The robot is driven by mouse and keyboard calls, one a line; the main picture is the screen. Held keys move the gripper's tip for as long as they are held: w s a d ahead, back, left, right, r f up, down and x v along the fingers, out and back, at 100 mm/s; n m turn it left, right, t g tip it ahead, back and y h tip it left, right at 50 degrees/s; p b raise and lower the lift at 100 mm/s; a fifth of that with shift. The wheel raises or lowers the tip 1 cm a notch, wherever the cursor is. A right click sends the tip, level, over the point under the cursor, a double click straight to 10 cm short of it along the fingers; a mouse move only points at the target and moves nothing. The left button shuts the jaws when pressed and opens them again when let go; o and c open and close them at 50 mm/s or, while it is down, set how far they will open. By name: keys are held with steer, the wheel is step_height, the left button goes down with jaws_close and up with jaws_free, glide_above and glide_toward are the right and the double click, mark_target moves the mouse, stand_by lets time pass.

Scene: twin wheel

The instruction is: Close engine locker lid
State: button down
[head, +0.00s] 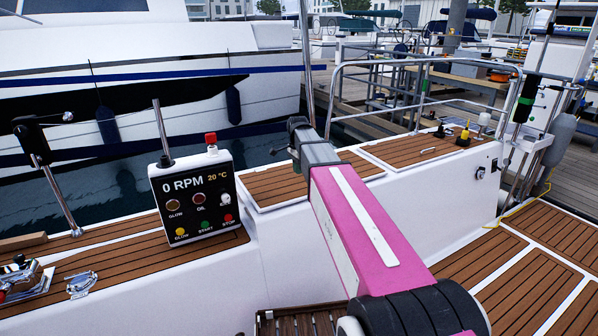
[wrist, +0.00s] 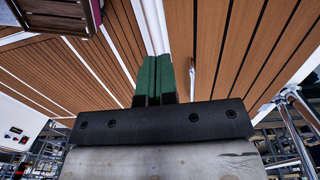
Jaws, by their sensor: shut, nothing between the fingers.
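Two teak-slatted panels top the white raised bench in the head view. The left panel (head: 268,184) is partly hidden by my arm, and the right panel (head: 440,146) carries a small bar handle (head: 428,151). Both look flat; I cannot tell for sure which is the engine locker lid. My gripper (head: 294,155) is over the left panel's far side. In the wrist view its green fingers (wrist: 155,80) are shut and empty, in front of the white seam between teak panels. A handle (wrist: 191,78) shows just right of the fingers. Contact cannot be told.
An engine panel (head: 195,195) reading 0 RPM and a lever (head: 58,185) stand left of the bench. A metal railing (head: 425,65) runs behind. Several small fittings (head: 463,138) sit at the right end. Teak deck (head: 530,280) lies open at lower right.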

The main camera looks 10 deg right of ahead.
mark_target(299, 198)
step_height(299, 198, down, 12)
steer(key=shift+s+r, duration=0.1)
steer(key=shift+r, duration=0.15)
stand_by(0.5)
